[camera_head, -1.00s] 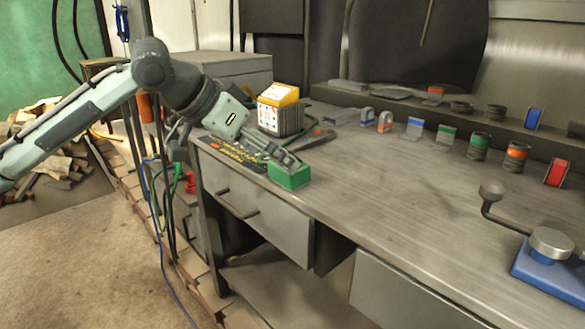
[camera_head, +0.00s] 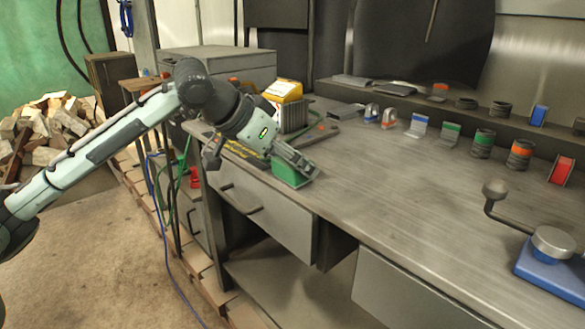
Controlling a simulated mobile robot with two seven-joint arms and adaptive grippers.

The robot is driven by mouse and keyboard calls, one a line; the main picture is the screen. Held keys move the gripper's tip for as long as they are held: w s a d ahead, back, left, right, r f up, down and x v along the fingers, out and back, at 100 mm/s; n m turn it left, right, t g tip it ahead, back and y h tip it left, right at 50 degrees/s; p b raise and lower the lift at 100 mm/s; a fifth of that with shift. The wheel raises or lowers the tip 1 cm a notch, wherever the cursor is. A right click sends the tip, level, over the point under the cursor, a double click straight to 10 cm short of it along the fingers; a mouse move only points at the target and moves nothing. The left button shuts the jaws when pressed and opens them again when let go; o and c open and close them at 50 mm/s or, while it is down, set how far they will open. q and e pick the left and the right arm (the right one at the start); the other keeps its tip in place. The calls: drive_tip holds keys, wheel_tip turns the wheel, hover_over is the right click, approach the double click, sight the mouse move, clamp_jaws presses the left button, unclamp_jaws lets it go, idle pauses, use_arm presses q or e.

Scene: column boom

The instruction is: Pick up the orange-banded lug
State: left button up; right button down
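The orange-banded lug (camera_head: 389,117) stands upright on the bench, a small grey arched piece with an orange band low on it. A like lug with a blue band (camera_head: 371,112) stands just to its left. My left gripper (camera_head: 300,168) is at the bench's front edge, left of the lugs and well apart from them. Its fingers are over a green block (camera_head: 292,174) and overlap it in the view. I cannot tell whether they grip it or how far they are open. My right gripper is not in view.
The bench top (camera_head: 400,190) is clear in the middle. Right of the lugs stand a blue-banded bracket (camera_head: 417,126), a green-banded bracket (camera_head: 450,134), a green-banded coil (camera_head: 483,143), an orange-banded coil (camera_head: 520,154) and a red piece (camera_head: 561,170). A blue-based crank device (camera_head: 550,262) is front right.

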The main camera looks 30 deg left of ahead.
use_arm(q)
drive_tip(key=c, duration=0.5)
drive_tip(key=shift+c, duration=0.8)
drive_tip(key=shift+r, duration=0.1)
